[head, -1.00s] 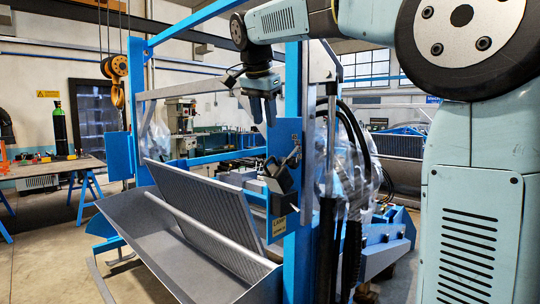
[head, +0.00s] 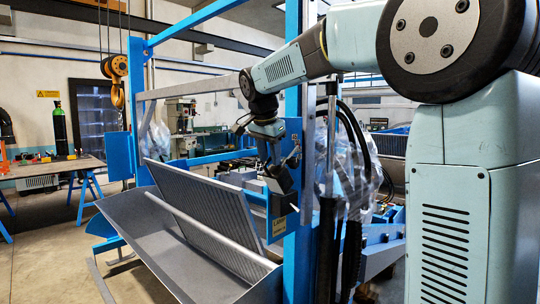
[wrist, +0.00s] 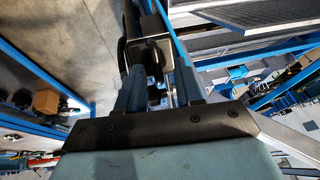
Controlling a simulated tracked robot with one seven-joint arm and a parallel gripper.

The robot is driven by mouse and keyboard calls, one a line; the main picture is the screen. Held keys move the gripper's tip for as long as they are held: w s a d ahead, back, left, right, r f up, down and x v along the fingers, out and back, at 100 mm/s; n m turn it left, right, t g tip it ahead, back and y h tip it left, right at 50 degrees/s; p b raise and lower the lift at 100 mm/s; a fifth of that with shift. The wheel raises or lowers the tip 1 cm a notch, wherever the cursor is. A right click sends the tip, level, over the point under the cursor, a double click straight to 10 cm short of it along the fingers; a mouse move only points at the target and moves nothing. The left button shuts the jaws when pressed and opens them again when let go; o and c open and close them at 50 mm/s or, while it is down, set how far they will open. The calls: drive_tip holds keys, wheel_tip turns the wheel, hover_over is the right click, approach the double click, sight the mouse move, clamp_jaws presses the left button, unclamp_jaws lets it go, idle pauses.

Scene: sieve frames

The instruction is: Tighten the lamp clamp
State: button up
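The lamp clamp (head: 280,180) is a dark, boxy fitting on a blue upright plate (head: 277,224) with a yellow "LAMP" label, beside the blue post. In the head view my gripper (head: 268,160) points down directly over it, its fingertips overlapping the fitting's top. In the wrist view my gripper (wrist: 158,70) has its two blue-grey fingers apart, with the clamp's grey metal body (wrist: 152,50) ahead and between them. A dark rounded part lies by the left finger. I cannot tell whether either finger touches the clamp; the clamp's far side is hidden.
The blue frame post (head: 298,245) stands close on the right, with black hoses (head: 362,140) behind it. A grey trough (head: 160,235) with a ribbed sieve panel (head: 215,210) lies left and below. A hook hangs at the far left.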

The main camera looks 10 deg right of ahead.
drive_tip(key=shift+c, duration=0.3)
drive_tip(key=c, duration=0.6)
drive_tip(key=shift+r, duration=0.1)
clamp_jaws()
drive_tip(key=shift+a, duration=0.1)
